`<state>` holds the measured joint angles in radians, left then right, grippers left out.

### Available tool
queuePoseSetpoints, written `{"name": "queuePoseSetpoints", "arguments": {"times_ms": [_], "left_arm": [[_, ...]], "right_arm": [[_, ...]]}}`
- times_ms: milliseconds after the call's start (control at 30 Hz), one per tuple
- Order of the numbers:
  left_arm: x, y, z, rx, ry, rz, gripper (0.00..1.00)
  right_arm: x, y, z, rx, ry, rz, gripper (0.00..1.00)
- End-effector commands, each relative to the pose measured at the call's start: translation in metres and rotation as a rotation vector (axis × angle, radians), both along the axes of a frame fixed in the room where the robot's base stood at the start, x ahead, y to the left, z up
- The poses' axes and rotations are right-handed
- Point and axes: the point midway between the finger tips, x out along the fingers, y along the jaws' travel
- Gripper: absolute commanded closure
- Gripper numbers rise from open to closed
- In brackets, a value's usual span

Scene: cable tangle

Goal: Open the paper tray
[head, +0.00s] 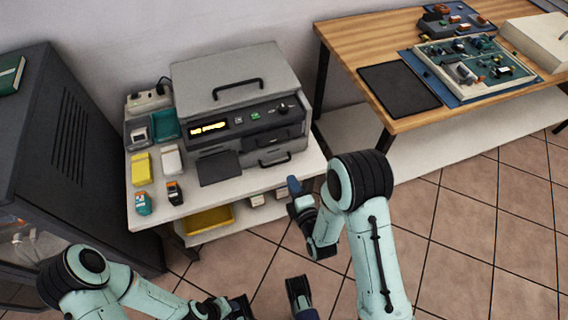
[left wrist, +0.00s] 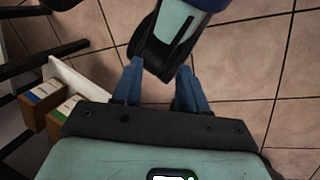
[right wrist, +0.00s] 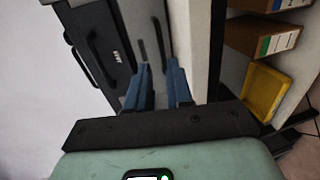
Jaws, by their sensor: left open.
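The grey machine (head: 245,110) stands on a white table and has a dark control panel. The paper tray (head: 274,159) appears to be the low front panel with a dark bar handle; it looks flush with the front. In the right wrist view, turned sideways, its thin handle (right wrist: 158,38) lies just beyond my fingertips. My right gripper (head: 294,187) is in front of the machine's lower right; its fingers (right wrist: 157,65) are apart with nothing clearly between them. My left gripper (left wrist: 160,75) is open, low over the floor, with a teal and black arm link beyond its fingers.
A dark pad (head: 219,168) lies in front of the machine, with small devices to its left. A yellow bin (head: 207,220) and boxes sit on the shelf below. A wooden table (head: 345,40) stands at right, a dark cabinet (head: 60,130) at left. Tiled floor is open at right.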

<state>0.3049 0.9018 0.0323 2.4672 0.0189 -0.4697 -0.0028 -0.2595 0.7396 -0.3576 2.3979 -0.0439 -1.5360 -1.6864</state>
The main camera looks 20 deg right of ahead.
Motion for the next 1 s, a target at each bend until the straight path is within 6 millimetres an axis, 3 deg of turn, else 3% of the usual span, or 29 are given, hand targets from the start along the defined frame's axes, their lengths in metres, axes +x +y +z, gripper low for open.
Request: {"name": "queuePoseSetpoints", "arguments": {"times_ms": [200, 433, 867, 933, 1000], "left_arm": [[0.007, 0.003, -0.007, 0.008, -0.018, 0.008, 0.57], [0.013, 0.006, -0.012, 0.017, -0.036, 0.015, 0.57], [0.016, 0.007, -0.013, 0.020, -0.044, 0.018, 0.57], [0.016, 0.007, -0.013, 0.020, -0.044, 0.018, 0.57], [0.016, 0.007, -0.013, 0.020, -0.043, 0.018, 0.57]], "right_arm": [[0.047, 0.001, -0.012, 0.000, 0.000, -0.001, 0.79], [0.081, 0.003, -0.019, 0.001, 0.001, 0.000, 0.79], [0.092, 0.003, -0.021, 0.001, 0.003, 0.000, 0.79], [0.092, 0.003, -0.021, 0.001, 0.003, 0.000, 0.96], [0.092, 0.003, -0.021, 0.001, 0.003, 0.000, 1.00]]}}
